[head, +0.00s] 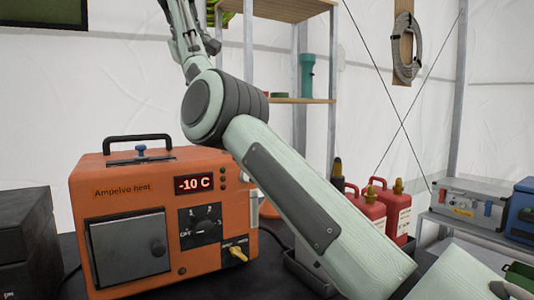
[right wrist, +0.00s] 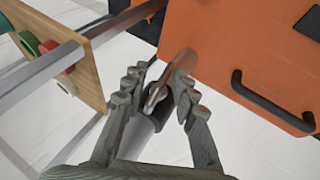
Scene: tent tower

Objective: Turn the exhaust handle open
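The orange heater (head: 130,205) stands at the left of the head view, with a "-10 C" display and a dark front door. Its orange body (right wrist: 235,60) also fills the upper right of the right wrist view. There a metal lever (right wrist: 154,98) sits on a grey pipe (right wrist: 140,130) beside the heater; it looks like the exhaust handle. My right gripper (right wrist: 157,88) is open, its fingers apart on either side of the lever. I cannot tell whether they touch it. The lever does not show in the head view. My left gripper is not in view.
A yellow lever (head: 237,254) is on the heater's lower front. A black carry handle (right wrist: 262,102) shows on its top. A wooden shelf (right wrist: 80,50) is close on the left in the wrist view. Red canisters (head: 396,208) stand right of my right arm.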

